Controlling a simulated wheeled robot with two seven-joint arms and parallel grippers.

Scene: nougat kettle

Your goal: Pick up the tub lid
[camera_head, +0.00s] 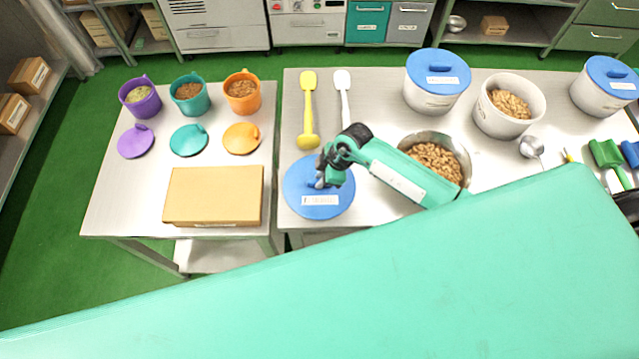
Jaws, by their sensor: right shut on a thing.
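The tub lid (318,200) is a round blue disc with a white label near its front edge. It lies at the left front of the right-hand steel table, or just over it; I cannot tell whether it touches. My right gripper (321,181) comes down over the lid's middle and is shut on its handle, which the fingers mostly hide. An uncovered white tub of nuts (487,118) stands to the right at the back. My left gripper is not in view.
A steel bowl of nuts (452,139) stands behind my right forearm. Yellow (308,112) and white spatulas (343,97) lie behind the lid. Lidded tubs (437,101) stand at the back right. A cardboard box (213,219) and colored cups (190,103) occupy the left table.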

